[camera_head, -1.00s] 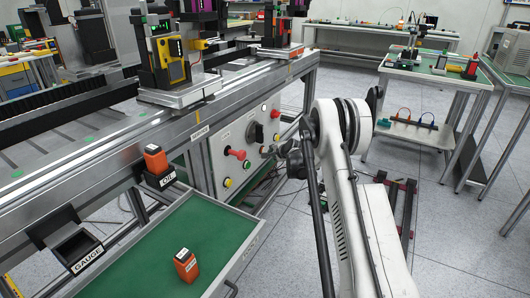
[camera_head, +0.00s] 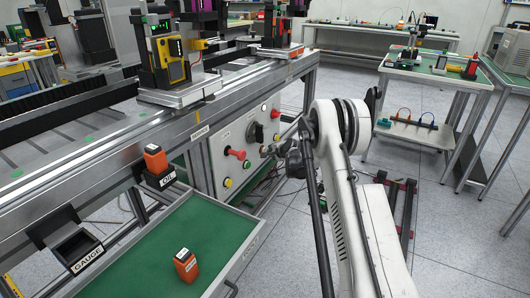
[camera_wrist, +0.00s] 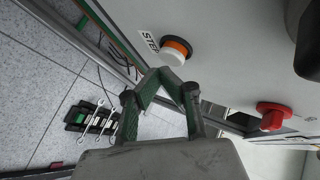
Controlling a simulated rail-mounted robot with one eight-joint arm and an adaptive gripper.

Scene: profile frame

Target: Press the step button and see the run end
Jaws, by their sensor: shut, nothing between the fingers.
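The step button is a white cap with an orange ring (camera_wrist: 175,51), on a grey panel in the wrist view, beside a label reading STEP (camera_wrist: 149,39). My gripper (camera_wrist: 163,80) is shut and empty. Its green-and-dark fingertips meet just below the button in the picture, seemingly apart from it; the exact gap is hard to judge. In the head view my gripper (camera_head: 266,150) is small, in front of the control panel (camera_head: 219,142) on the frame's side. I cannot tell which control there is the step button.
A red knob (camera_wrist: 271,116) sits on the panel right of my gripper in the wrist view. The head view shows a red handle (camera_head: 237,154), a black rotary knob (camera_head: 255,131) and a green drawer (camera_head: 215,235) with an orange box (camera_head: 186,265).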

